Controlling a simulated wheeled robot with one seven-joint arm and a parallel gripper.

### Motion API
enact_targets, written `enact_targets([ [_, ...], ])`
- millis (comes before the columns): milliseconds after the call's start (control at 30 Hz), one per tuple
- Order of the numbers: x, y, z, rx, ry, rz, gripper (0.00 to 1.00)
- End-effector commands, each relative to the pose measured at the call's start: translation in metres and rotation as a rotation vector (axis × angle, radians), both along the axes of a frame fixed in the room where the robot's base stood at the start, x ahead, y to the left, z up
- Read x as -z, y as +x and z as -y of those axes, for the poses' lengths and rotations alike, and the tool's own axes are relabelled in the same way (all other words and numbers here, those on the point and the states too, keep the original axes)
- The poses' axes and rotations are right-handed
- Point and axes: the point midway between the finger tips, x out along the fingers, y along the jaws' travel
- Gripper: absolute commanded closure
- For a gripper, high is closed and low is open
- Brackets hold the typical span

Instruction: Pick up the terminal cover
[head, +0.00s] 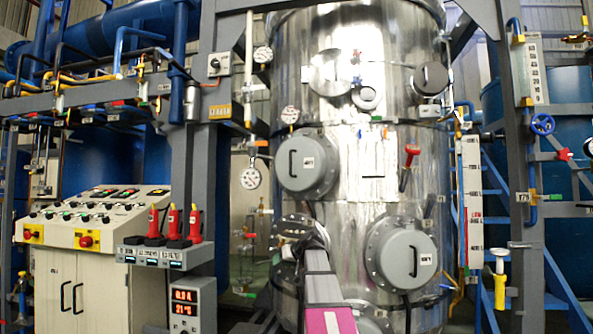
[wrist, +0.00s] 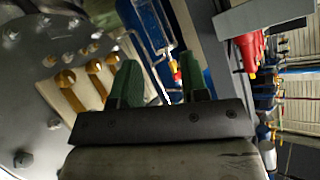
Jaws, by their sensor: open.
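My gripper (wrist: 160,78) has two green fingers, which stand apart with nothing between them in the wrist view. Left of the fingers is a round grey bolted flange (wrist: 35,85). On it is a beige terminal board (wrist: 88,92) with brass studs, which appears bare; the left finger overlaps its right end. No piece can be told for certain as the terminal cover. In the head view my arm reaches up to a bolted flange (head: 297,227) low on the steel vessel; the arm's end is hard to make out there.
The steel vessel (head: 375,190) carries grey round hatches (head: 303,163) (head: 402,256) with handles. Left of my arm, a rack (head: 150,257) holds red tools (head: 173,222) beside a control console (head: 90,215). A red tool also shows in the wrist view (wrist: 247,50).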

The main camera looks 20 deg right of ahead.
Motion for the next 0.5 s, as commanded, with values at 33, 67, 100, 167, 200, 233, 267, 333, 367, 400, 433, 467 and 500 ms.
enact_targets([
  [33, -0.030, 0.005, 0.013, 0.000, 0.001, 0.047, 0.59],
  [67, -0.046, 0.006, 0.018, -0.002, 0.002, 0.073, 0.59],
  [100, -0.068, 0.007, 0.025, -0.004, 0.002, 0.110, 0.59],
  [167, -0.101, 0.006, 0.037, -0.007, 0.000, 0.164, 0.59],
  [200, -0.123, 0.005, 0.044, -0.010, 0.000, 0.200, 0.59],
  [233, -0.140, 0.004, 0.049, -0.012, -0.003, 0.227, 0.59],
  [267, -0.156, 0.002, 0.054, -0.015, -0.004, 0.254, 0.59],
  [333, -0.195, -0.002, 0.065, -0.019, -0.010, 0.317, 0.59],
  [367, -0.212, -0.005, 0.070, -0.021, -0.012, 0.344, 0.59],
  [400, -0.234, -0.009, 0.077, -0.022, -0.017, 0.380, 0.59],
  [433, -0.251, -0.012, 0.081, -0.023, -0.020, 0.407, 0.59],
  [467, -0.266, -0.016, 0.084, -0.025, -0.024, 0.432, 0.59],
  [500, -0.286, -0.021, 0.089, -0.026, -0.029, 0.463, 0.59],
])
